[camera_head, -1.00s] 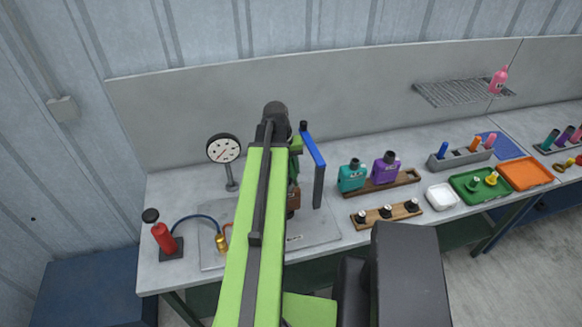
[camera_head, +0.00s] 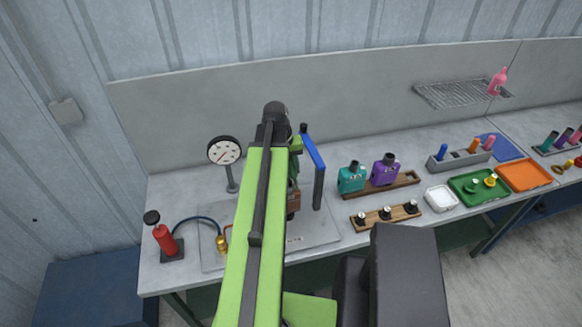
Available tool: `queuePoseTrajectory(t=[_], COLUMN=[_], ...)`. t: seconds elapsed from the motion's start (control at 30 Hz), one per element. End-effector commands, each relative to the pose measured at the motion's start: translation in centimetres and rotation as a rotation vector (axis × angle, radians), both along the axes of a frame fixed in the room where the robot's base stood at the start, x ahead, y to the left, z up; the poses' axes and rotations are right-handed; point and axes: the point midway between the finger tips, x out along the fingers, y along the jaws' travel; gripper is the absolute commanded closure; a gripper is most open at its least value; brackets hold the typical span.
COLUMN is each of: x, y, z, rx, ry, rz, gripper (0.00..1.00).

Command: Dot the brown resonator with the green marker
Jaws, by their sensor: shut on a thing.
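The brown resonator (camera_head: 293,199) shows only as a small brown patch just right of my arm, above the grey plate (camera_head: 318,232). My arm covers the rest of it. My gripper (camera_head: 295,150) is at the far end of the arm, near the resonator and mostly hidden behind the arm. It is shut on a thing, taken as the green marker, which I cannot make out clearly. I cannot tell whether the marker touches the resonator.
A blue-topped frame (camera_head: 314,152) stands close right of my gripper. A dial gauge (camera_head: 224,151) and red pump (camera_head: 164,239) stand left. Teal (camera_head: 351,178) and purple (camera_head: 384,172) bottles, a wooden rack (camera_head: 371,217), a marker holder (camera_head: 460,159) and trays lie right.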

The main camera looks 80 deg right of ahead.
Motion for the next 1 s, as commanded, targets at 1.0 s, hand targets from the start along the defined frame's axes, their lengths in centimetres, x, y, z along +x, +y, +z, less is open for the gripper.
queuePoseTrajectory(t=[1.0], x=[0.0], y=[0.0], z=[5.6], rx=[-0.001], ry=[0.001], rz=[0.0], gripper=[1.0])
